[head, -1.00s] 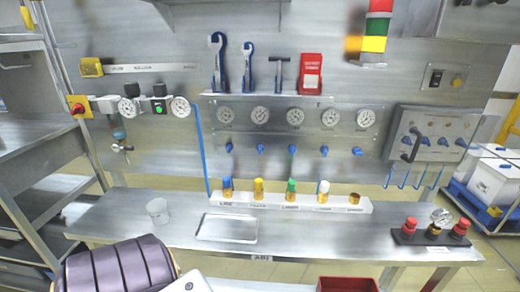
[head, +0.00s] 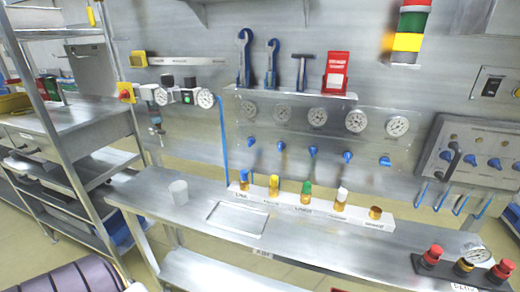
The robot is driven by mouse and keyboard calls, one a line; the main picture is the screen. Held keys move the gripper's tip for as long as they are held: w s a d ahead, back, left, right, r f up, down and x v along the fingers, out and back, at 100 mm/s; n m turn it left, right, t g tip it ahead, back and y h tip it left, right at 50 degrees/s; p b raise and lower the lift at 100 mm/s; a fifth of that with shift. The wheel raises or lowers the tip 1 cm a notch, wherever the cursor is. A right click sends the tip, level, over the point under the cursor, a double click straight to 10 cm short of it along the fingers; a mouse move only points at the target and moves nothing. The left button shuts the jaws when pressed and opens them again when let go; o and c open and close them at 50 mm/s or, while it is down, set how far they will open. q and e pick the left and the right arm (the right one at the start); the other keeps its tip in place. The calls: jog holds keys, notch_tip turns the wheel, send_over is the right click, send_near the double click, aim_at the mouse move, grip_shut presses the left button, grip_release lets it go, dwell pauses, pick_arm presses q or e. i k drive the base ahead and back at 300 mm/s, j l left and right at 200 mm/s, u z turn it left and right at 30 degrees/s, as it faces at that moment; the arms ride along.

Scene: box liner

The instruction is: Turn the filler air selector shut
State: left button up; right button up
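No label reading filler air selector is legible, so I cannot tell which control it is. On the right wall panel (head: 480,140) are a black lever handle (head: 452,160) and several blue knobs (head: 470,160). A row of blue valve handles (head: 313,152) sits under the round gauges (head: 317,117) on the middle panel. At the left a red rotary knob on a yellow plate (head: 126,92) sits beside an air unit with gauges (head: 205,98). Neither gripper is in view.
A steel bench (head: 150,196) runs below the panels. It carries a cup (head: 179,192), a flat tray (head: 237,218), a white rack (head: 290,206) of capped bottles and a red button box (head: 432,257). A steel shelf rack (head: 88,165) stands left.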

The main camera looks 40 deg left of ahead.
aim_at(281, 145)
jog(key=i+l+u, duration=0.1)
jog(key=l+u, duration=1.15)
jog(key=k+l, duration=0.05)
